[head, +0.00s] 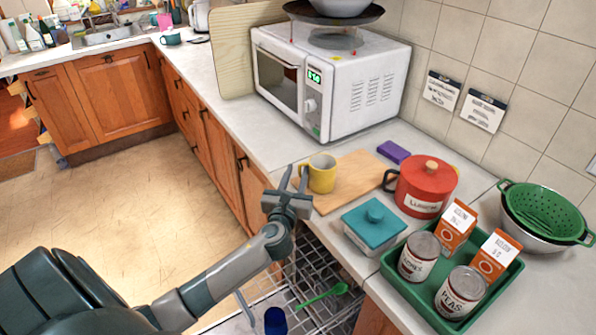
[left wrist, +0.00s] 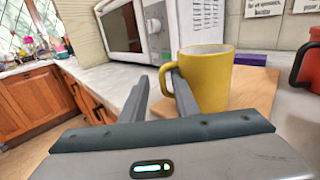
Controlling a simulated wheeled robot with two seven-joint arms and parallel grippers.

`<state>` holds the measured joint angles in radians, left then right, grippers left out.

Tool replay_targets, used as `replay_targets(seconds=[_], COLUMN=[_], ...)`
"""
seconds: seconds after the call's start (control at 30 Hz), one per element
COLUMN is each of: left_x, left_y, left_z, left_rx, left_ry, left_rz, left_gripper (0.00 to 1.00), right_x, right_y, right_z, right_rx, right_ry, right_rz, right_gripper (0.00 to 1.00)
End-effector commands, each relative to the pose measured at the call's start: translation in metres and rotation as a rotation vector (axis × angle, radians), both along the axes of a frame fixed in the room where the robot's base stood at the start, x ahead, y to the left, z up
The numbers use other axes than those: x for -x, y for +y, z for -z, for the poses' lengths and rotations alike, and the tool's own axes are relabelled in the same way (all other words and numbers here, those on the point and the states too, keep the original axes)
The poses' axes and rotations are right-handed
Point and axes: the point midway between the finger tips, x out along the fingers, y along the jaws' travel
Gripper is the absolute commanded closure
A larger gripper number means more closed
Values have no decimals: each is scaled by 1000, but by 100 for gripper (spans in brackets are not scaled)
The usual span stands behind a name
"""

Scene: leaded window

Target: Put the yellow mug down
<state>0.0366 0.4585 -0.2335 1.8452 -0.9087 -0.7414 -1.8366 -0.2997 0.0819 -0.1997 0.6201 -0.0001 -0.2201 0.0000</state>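The yellow mug (head: 323,174) stands upright at the left end of the wooden board (head: 352,178) on the counter, near its front edge. It also shows in the left wrist view (left wrist: 207,80), its handle turned toward my left gripper. My left gripper (head: 294,178) is at the handle, left of the mug. In the left wrist view its two fingers (left wrist: 159,84) are apart, with the handle's outer part in the gap and the right finger overlapping the handle loop. I cannot tell whether a finger touches it. My right gripper is out of view.
A white microwave (head: 330,82) stands behind the mug. A red pot (head: 424,188), a teal lidded dish (head: 374,228), a purple block (head: 393,151) and a green tray (head: 487,312) with cans and cartons are to the right. An open dishwasher rack (head: 310,270) lies below.

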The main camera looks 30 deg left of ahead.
Motion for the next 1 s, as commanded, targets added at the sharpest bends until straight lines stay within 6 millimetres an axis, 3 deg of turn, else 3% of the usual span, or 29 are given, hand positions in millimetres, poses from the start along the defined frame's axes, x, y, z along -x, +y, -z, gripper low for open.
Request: replay_targets(seconds=[0.5, 0.7, 1.0], left_x=[79, 90, 91], left_y=[-33, -37, -38], left_z=[2, 0, 0], left_rx=[0, 0, 0], left_ry=[0, 0, 0], left_rz=[0, 0, 0], left_gripper=[72, 72, 72], right_x=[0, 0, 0], right_y=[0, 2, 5], right_z=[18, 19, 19], right_rx=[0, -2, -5], right_ry=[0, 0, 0], right_rz=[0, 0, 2], right_gripper=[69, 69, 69])
